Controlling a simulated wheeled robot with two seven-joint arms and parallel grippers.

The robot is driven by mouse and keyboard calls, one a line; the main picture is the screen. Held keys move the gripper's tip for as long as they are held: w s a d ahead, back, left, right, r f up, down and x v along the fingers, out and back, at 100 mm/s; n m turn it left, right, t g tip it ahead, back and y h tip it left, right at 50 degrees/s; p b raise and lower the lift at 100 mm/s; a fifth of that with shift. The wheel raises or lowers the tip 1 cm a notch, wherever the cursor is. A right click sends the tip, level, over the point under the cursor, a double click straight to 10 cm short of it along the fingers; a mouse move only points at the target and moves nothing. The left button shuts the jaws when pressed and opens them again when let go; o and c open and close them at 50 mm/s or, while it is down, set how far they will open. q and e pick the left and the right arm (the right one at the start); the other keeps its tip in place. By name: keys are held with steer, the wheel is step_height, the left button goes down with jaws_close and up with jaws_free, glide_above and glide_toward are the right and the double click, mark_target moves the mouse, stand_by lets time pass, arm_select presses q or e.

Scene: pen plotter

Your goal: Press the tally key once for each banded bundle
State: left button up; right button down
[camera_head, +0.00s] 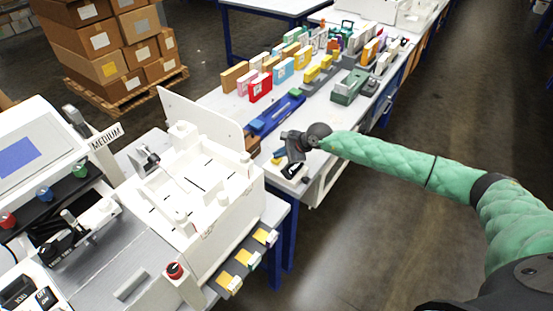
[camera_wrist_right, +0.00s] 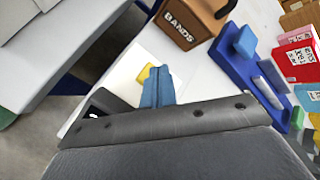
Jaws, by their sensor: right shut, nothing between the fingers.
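My right gripper (camera_head: 281,154) is over the small white counter unit (camera_head: 287,174) at the near end of the long table. Its blue fingers are shut and empty in the right wrist view (camera_wrist_right: 157,86). They partly cover a yellow key (camera_wrist_right: 147,74) on the counter's white top. I cannot tell whether they touch it. The counter's dark window (camera_wrist_right: 110,101) is partly behind the gripper. Several yellow bundles, such as one (camera_head: 229,282) and another (camera_head: 264,237), lie on a dark ledge at the white machine's front; their bands are too small to make out. My left gripper is not in view.
A brown box marked BANDS (camera_wrist_right: 188,22) and a blue tray (camera_head: 273,118) stand beside the counter. Several coloured boxes, including a red one (camera_head: 260,88), fill the table beyond. The white machine (camera_head: 190,185) is at left. Open floor (camera_head: 400,240) lies at right.

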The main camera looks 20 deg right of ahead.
mark_target(279, 159)
steer(key=shift+f, duration=0.25)
steer(key=shift+r, duration=0.15)
stand_by(0.4)
steer(key=shift+r, duration=0.9)
steer(key=shift+r+p, duration=0.4)
steer(key=shift+r, duration=2.1)
